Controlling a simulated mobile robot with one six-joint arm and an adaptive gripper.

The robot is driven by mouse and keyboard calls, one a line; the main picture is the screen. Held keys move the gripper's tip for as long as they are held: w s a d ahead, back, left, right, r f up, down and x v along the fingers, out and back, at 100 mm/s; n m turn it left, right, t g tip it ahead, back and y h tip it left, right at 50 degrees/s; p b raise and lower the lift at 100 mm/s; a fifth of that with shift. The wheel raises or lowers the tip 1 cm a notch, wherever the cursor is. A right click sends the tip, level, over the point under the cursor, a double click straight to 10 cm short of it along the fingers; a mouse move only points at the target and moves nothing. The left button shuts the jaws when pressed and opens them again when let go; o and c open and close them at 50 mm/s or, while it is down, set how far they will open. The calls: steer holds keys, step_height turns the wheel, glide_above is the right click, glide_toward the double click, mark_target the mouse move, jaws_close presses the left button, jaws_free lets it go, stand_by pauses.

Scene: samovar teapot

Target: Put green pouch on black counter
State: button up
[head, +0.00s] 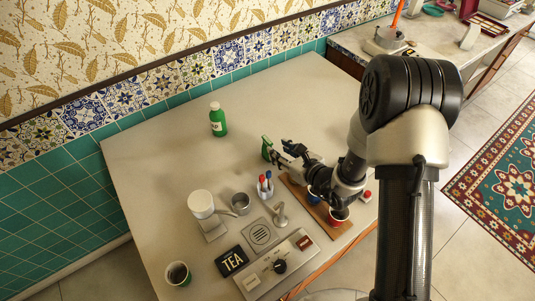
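A small green item (266,147), possibly the green pouch, is at the far end of my gripper (279,151), above or on the grey-white table. It is too small to tell whether the fingers touch it or are closed on it. My arm reaches in from the right, and its links hide part of the table. I cannot make out a clearly black counter. A light-topped counter (352,40) with dark wooden sides stands at the back right.
A green bottle (218,120) stands upright on the table (150,150). The table's back is clear.

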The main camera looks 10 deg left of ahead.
mark_target(269, 142)
steer(key=b+x, duration=0.1)
steer(key=x, duration=0.4)
steer(key=b+x, duration=0.1)
steer(key=x, duration=0.3)
steer(key=shift+w+f+b, duration=0.3)
steer(key=shift+w, duration=0.15)
steer(key=shift+c, duration=0.3)
jaws_close()
steer(key=shift+r, duration=0.1)
